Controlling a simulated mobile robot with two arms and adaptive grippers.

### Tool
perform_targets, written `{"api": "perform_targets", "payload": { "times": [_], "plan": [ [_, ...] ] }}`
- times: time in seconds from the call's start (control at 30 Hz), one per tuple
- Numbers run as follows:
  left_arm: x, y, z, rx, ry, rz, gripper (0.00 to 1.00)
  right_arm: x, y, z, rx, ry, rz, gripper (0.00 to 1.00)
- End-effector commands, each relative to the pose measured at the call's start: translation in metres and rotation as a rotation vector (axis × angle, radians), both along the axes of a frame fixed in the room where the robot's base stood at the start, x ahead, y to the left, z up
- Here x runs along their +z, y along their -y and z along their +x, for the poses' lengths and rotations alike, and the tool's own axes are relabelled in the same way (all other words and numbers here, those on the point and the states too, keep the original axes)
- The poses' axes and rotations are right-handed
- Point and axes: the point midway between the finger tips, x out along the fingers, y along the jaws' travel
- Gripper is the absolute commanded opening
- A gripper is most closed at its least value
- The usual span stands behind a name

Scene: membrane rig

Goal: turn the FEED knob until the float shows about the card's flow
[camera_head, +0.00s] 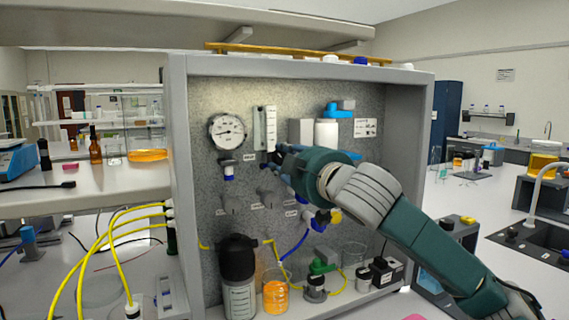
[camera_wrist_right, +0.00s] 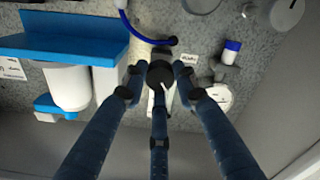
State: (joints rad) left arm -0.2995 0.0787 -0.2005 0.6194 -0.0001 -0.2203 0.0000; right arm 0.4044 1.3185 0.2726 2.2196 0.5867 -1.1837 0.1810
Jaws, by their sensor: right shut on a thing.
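The flow meter with its upright scale (camera_head: 264,128) is on the speckled panel, right of the round gauge. Its float is too small to read. My right gripper (camera_head: 285,158) is at the panel just below and right of the meter. In the right wrist view its three fingers are closed around a dark round knob (camera_wrist_right: 160,73) with a white pointer line. The gripper hides this knob in the head view. A white card (camera_head: 365,127) with dark marks is at the panel's upper right; its text is unreadable. My left gripper is not in view.
The round gauge (camera_head: 227,131) is left of the meter. A white cylinder with a blue top (camera_head: 327,132) is close to the right of my gripper. Below stand a black-capped bottle (camera_head: 238,275) and a beaker of orange liquid (camera_head: 276,293). The grey frame (camera_head: 180,190) bounds the panel.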

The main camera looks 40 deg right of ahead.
Motion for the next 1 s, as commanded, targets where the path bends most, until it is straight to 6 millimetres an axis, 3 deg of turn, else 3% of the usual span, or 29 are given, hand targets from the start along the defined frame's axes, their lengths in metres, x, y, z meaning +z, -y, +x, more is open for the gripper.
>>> {"api": "perform_targets", "payload": {
  "times": [0.4, 1.0],
  "plan": [
    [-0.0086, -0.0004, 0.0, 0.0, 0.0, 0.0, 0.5, -0.0015, 0.0002, 0.0002, 0.0, -0.077, -0.236, 0.02],
    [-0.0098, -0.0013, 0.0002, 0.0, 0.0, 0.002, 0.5, -0.001, 0.0, 0.0003, 0.0, -0.095, -0.289, 0.02]
  ]
}}
